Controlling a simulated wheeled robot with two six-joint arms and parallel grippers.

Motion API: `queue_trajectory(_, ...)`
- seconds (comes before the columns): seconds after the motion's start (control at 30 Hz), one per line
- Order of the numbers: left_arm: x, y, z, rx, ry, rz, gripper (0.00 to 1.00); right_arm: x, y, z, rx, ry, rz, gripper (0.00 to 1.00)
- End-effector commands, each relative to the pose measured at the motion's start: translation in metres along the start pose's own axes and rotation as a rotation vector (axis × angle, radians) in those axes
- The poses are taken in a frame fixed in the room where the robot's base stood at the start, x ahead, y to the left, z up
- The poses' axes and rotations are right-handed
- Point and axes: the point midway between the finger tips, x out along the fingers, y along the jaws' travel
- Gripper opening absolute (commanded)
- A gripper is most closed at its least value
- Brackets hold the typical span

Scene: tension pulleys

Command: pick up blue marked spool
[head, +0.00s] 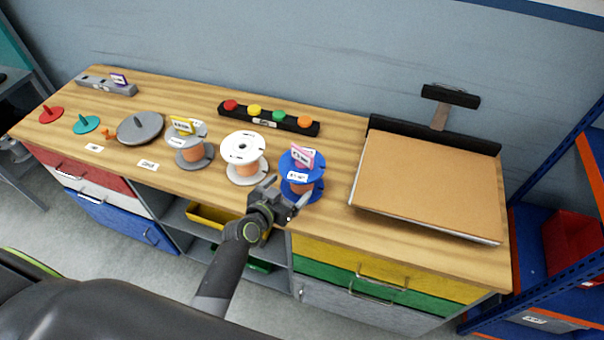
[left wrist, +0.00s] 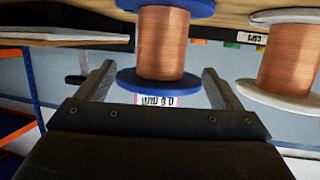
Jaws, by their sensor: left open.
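The blue spool (head: 313,185) stands upright near the front edge of the table (head: 340,222), with copper wire between blue flanges and a pink tag (head: 303,155) on top. My left gripper (head: 287,191) is open and empty in front of it. In the left wrist view, which appears upside down, the blue spool's copper winding (left wrist: 164,45) shows between the two spread fingers of my left gripper (left wrist: 158,72). Whether the fingers reach around it or stop short is unclear. My right gripper is not in view.
A white spool (head: 243,147) stands close left of the blue one, and a grey spool (head: 190,150) beyond it. A black rack with colored knobs (head: 267,117) lies behind. A brown board (head: 430,187) sits to the right. Drawers (head: 375,278) are below the table edge.

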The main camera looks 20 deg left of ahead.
Motion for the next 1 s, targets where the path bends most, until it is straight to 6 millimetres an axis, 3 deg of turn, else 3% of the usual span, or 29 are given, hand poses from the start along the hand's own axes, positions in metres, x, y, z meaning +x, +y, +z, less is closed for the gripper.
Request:
queue_trajectory(0.27, 0.013, 0.0, -0.001, -0.001, 0.0, 0.001, 0.87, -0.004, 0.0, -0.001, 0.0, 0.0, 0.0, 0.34)
queue_trajectory(0.7, 0.058, -0.002, -0.002, 0.0, 0.0, 0.0, 0.87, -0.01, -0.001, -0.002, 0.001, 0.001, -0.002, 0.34)
queue_trajectory(1.0, 0.061, -0.002, -0.002, 0.0, -0.001, 0.0, 0.87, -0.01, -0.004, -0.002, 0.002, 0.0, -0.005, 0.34)
